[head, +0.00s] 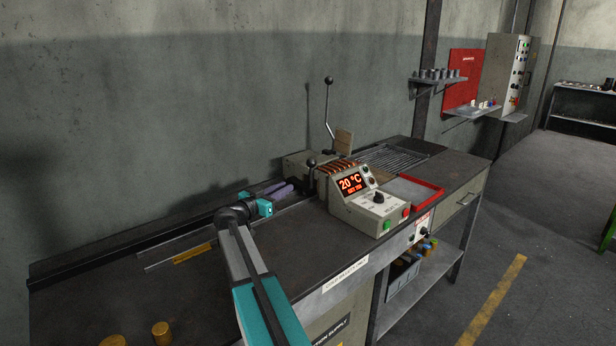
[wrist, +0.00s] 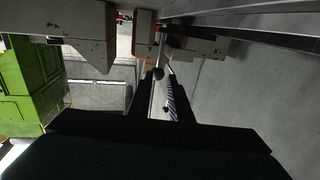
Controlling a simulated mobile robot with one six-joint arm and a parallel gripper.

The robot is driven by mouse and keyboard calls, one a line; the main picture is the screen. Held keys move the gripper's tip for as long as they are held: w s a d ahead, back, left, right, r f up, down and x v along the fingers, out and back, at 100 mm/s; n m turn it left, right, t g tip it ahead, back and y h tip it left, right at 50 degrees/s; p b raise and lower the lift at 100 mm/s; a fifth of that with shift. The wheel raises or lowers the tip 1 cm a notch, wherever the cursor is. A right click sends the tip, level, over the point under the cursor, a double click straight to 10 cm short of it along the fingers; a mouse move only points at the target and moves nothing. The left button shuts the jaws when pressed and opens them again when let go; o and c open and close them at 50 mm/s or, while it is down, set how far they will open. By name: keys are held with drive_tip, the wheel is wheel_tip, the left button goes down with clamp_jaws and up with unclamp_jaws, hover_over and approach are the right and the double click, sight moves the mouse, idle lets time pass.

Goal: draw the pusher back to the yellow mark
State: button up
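The yellow mark (head: 195,253) is a labelled strip beside the rail at the left of the bench. A short upright handle with a black knob (head: 311,163), seemingly the pusher's, stands at the left end of the heater unit, well to the right of the mark. My gripper (wrist: 164,76) has its two dark fingers apart in the wrist view. A black ball knob (wrist: 158,73) shows between or just beyond the fingertips; contact cannot be told. In the head view, my gripper's tips blend into dark parts near purple bars (head: 283,190).
The heater control box (head: 372,205) reads 20 °C. A taller lever (head: 328,110) stands behind it. A red-edged tray (head: 415,193) and a grate (head: 395,158) lie to the right. Brass cylinders (head: 161,331) stand at the front left; the bench top between is mostly clear.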

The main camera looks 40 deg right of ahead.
drive_tip(key=shift+d, duration=0.15)
drive_tip(key=w+d+p, duration=0.1)
drive_tip(key=d+p, duration=0.2)
drive_tip(key=d, duration=1)
drive_tip(key=shift+w+d, duration=0.25)
drive_tip(key=shift+w, duration=0.1)
clamp_jaws()
